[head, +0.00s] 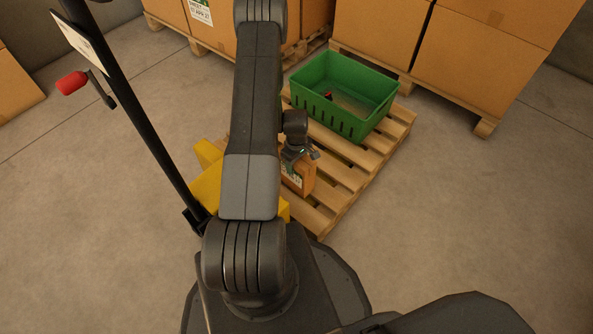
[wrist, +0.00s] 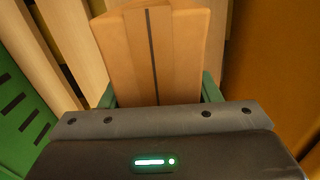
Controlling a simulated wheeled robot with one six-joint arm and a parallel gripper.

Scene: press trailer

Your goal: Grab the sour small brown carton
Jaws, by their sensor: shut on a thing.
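A small brown carton (head: 304,180) stands on the wooden pallet, near its front left part, with a white and green label partly showing in the head view. In the wrist view its top (wrist: 152,50) shows a dark lengthwise stripe. My gripper (head: 299,158) is over the carton, and it also shows in the wrist view (wrist: 158,92) with a green finger on each side of the carton. The fingers are shut on it. My arm hides part of the carton, and I cannot tell whether it is lifted off the slats.
A green crate (head: 345,127) with a small red and dark thing inside stands on the pallet (head: 385,150) behind the carton. A yellow object (head: 207,187) lies left of my arm. Large boxes (head: 490,50) stand at the back. Floor at the right is clear.

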